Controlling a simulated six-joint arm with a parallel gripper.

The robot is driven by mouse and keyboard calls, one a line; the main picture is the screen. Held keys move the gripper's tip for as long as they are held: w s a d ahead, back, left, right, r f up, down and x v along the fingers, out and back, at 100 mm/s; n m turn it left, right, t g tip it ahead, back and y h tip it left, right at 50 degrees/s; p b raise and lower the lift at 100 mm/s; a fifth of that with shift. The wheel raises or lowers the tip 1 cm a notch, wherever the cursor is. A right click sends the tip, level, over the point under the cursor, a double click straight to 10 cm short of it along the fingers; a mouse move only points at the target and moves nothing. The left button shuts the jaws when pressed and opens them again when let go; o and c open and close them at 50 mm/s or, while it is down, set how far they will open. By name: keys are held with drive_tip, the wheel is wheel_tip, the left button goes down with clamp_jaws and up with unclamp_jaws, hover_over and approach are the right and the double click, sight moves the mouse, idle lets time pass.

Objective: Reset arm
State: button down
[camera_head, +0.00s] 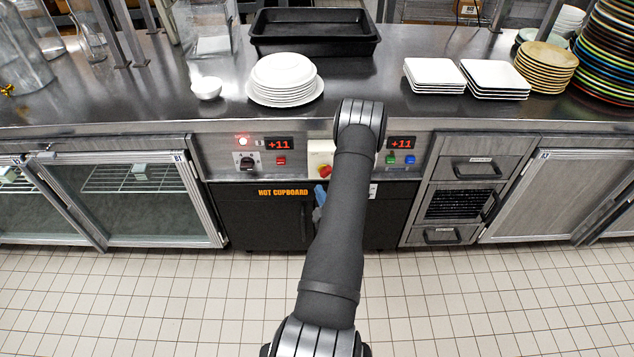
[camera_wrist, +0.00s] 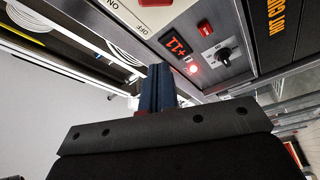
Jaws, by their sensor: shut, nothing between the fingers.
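My gripper shows in the wrist view as two dark blue fingers (camera_wrist: 157,88) side by side, closed together with nothing between them. The fingers are close to the cupboard's control panel (camera_wrist: 185,45). No object is held. In the head view my arm reaches forward from the bottom middle and bends at the counter's front edge. It hides most of my gripper; a small blue patch shows beside the arm in front of the hot cupboard (camera_head: 262,215).
The steel counter (camera_head: 375,105) holds stacked white plates (camera_head: 284,80), a white bowl (camera_head: 206,88), a black tray (camera_head: 312,45), square plates (camera_head: 435,75) and coloured plates (camera_head: 605,50). The tiled floor (camera_head: 480,300) is clear.

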drive_tip(key=shift+s+d+f, duration=0.1)
drive_tip(key=shift+s, duration=0.3)
drive_tip(key=r+x, duration=0.1)
drive_tip(key=x, duration=0.8)
wheel_tip(320, 180, down, 7)
drive_tip(key=a+n+g+h, duration=0.2)
drive_tip(key=n+g, duration=0.2)
drive_tip(key=n, duration=0.8)
drive_tip(key=shift+d+f+v, duration=0.1)
drive_tip(key=shift+d+v, duration=0.05)
drive_tip(key=shift+v, duration=1.3)
drive_tip(key=shift+d+f+v, duration=0.1)
drive_tip(key=shift+d+v, duration=0.05)
drive_tip(key=shift+v, duration=1.25)
drive_tip(key=shift+w, duration=0.1)
